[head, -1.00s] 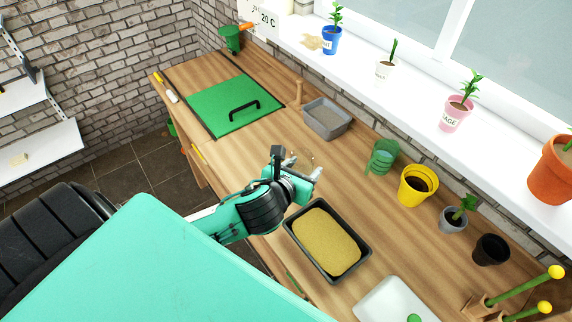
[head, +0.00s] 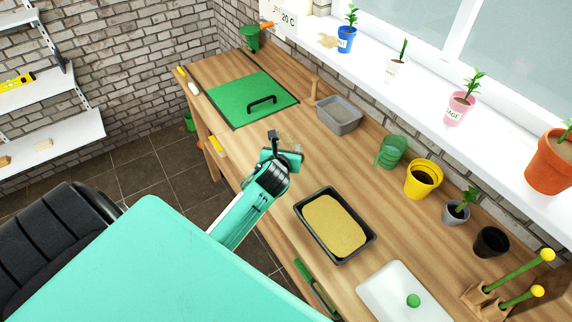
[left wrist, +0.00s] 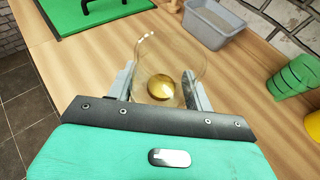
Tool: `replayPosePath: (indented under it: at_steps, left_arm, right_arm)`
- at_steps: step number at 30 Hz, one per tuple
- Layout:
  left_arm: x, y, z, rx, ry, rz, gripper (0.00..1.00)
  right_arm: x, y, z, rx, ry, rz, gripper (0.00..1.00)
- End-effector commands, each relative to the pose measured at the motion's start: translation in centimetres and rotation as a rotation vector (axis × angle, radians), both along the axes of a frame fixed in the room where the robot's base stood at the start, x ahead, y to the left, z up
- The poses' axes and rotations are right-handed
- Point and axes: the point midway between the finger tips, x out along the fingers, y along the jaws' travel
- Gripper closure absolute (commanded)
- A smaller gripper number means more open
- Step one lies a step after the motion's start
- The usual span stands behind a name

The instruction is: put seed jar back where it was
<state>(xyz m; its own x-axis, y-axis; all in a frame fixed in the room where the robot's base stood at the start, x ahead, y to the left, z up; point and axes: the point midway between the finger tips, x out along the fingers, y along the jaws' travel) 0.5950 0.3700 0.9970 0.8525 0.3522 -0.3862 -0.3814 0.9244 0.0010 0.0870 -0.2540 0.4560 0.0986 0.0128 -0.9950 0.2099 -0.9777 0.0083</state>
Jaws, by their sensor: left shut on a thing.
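The seed jar (left wrist: 168,62) is a clear glass vessel with a little golden seed at its bottom. In the left wrist view it sits between the two grey fingers of my left gripper (left wrist: 160,88), which is shut on it. In the head view my left gripper (head: 284,146) is over the workbench's front part, between the green board and the tray of sand-coloured material; the jar is hardly visible there. Whether the jar touches the bench is unclear. My right gripper is not in view.
White wall shelves (head: 60,140) stand left. Bare bench lies right of the gripper.

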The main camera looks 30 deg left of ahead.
Motion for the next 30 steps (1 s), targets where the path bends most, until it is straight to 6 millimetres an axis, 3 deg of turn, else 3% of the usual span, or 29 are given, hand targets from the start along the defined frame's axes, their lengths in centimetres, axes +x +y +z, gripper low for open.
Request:
replayPosePath:
  at_steps: [3,17,30]
  left_arm:
    - [0.0,0.0,-2.6,-0.003,0.002,0.002,0.76]
    - [0.0,-0.1,-7.9,-0.001,0.0,0.0,0.76]
    - [0.1,0.0,-8.7,0.001,-0.002,-0.001,0.76]
  right_arm:
    - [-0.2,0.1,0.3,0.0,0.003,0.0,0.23]
    - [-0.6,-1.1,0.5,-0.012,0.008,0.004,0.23]
    - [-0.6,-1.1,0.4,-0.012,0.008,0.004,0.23]
